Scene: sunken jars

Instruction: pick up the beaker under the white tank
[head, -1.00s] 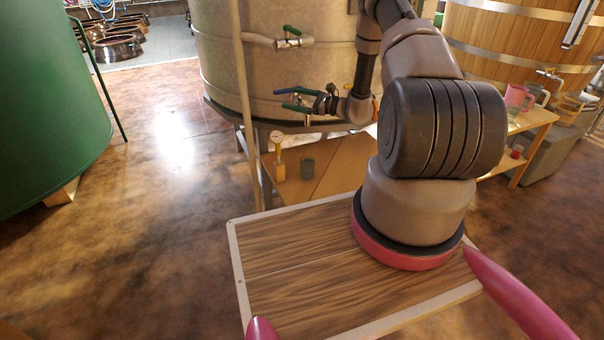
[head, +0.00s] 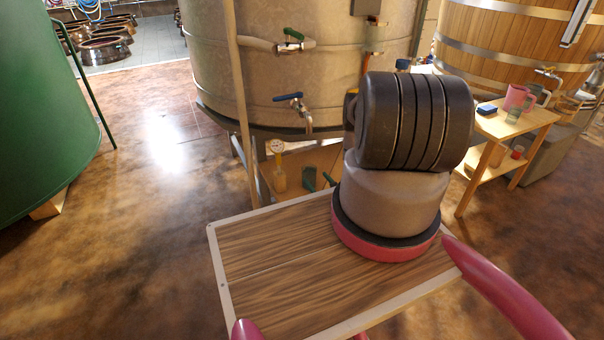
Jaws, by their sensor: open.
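The pale tank (head: 300,75) stands on legs in the middle of the head view. Under it, a low wooden shelf holds a yellowish bottle-like thing with a round gauge on top (head: 279,175). Just right of that stands a small dark grey-green vessel (head: 308,174), which may be the beaker; it is too small to be sure. My gripper (head: 320,180) is low under the tank, close to this vessel. Its green fingertips just show past my arm, apart from each other. The rest of the gripper is hidden behind my arm, and I cannot tell whether it touches the vessel.
A tank leg and an upright pipe (head: 242,110) stand left of the shelf. A blue-handled tap (head: 296,105) juts from the tank above. Floor at left is open.

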